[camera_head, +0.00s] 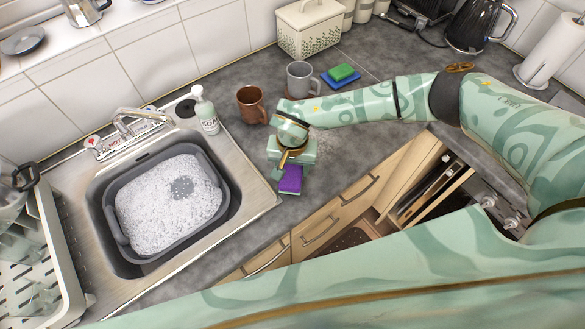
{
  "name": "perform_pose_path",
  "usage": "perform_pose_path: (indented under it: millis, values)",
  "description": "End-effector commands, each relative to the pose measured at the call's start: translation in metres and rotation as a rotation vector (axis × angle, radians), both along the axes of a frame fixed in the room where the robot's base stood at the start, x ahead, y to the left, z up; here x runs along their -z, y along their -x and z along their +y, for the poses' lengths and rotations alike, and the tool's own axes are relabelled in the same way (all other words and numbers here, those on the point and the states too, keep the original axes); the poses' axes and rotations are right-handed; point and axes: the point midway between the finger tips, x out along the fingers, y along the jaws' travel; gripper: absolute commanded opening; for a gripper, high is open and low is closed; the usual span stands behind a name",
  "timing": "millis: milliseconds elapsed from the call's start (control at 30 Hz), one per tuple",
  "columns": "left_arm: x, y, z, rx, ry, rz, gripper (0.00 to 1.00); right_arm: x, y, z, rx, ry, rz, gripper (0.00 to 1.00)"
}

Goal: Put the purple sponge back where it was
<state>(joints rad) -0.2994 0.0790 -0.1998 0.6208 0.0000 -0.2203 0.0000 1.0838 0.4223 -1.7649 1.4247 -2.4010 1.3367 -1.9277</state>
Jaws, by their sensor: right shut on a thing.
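The purple sponge (291,180) is at the counter's front edge, just right of the sink. My right gripper (287,162) is over it and shut on it; the gripper hides its upper part. I cannot tell whether the sponge touches the counter. A green sponge (342,72) lies on a blue sponge (332,82) at the back of the counter, behind my right arm. My left gripper is not in view.
The steel sink (262,197) holds a grey tub (110,219) of suds. A soap bottle (205,112), a brown mug (252,106) and a grey mug (299,80) stand behind my gripper. A dish rack (62,262) is at left. Open drawers (385,190) lie below the counter.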

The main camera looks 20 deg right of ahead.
Motion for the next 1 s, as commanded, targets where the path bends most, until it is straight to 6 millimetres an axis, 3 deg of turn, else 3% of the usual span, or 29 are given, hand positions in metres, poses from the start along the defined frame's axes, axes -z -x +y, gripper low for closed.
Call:
perform_pose_path:
  millis: [100, 667, 700, 767, 1000]
  values:
    - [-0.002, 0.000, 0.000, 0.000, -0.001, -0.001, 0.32, 0.014, 0.000, 0.000, 0.002, 0.000, 0.000, 0.31]
    - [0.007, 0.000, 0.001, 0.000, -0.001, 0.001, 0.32, 0.025, 0.000, 0.000, 0.001, 0.000, -0.001, 0.31]
    - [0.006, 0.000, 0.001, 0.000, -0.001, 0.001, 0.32, 0.024, 0.000, 0.000, 0.001, 0.000, -0.001, 0.57]
    - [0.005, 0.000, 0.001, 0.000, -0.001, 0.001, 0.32, 0.023, 0.000, 0.000, 0.001, 0.000, -0.001, 0.71]
    - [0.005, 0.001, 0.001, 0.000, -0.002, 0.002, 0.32, 0.023, 0.000, 0.000, 0.001, 0.000, -0.001, 0.71]
